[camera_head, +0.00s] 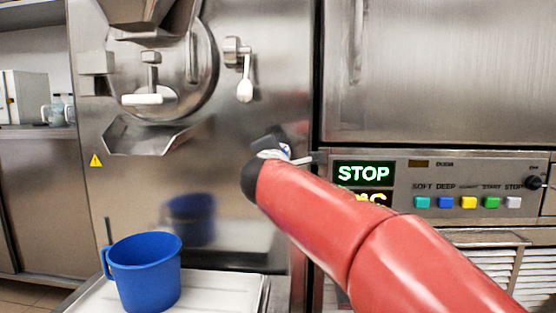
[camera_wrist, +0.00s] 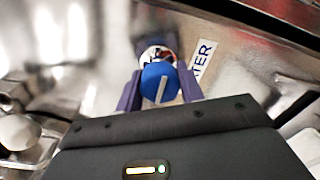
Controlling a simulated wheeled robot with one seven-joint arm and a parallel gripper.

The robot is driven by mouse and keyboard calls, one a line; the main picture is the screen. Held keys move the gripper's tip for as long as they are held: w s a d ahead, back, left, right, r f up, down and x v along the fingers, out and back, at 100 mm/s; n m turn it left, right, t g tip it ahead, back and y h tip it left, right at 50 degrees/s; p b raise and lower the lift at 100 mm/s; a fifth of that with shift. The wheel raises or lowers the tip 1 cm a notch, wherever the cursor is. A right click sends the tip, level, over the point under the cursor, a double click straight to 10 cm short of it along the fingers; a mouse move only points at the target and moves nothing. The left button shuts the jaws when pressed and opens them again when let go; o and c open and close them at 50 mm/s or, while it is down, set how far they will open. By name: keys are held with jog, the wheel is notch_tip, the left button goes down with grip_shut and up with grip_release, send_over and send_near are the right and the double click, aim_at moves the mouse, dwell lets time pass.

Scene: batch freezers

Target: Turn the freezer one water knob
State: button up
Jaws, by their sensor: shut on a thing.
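The water knob (camera_wrist: 159,84) shows in the wrist view as a round blue cap with a pale line across it, next to a label (camera_wrist: 203,61) whose visible letters read "TER". My gripper (camera_wrist: 159,92) has one purple finger on each side of the knob and is shut on it. The knob's pale line stands near upright, leaning slightly right in that view. In the head view my gripper (camera_head: 282,150) is against the steel front of the freezer (camera_head: 255,200), left of the STOP display. My red arm and the wrist hide most of the knob there.
A white-tipped lever (camera_head: 244,90) hangs above my gripper. A blue jug (camera_head: 148,275) stands on a white tray (camera_head: 230,290) below left. A control panel (camera_head: 470,170) with a lit STOP display (camera_head: 363,173) and several coloured buttons is right of my gripper.

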jog(key=o, duration=1)
jog(key=s, duration=0.7)
jog(key=shift+s+a+r+b, duration=0.1)
jog(key=shift+s+a+b, duration=0.05)
jog(key=shift+s+b, duration=0.2)
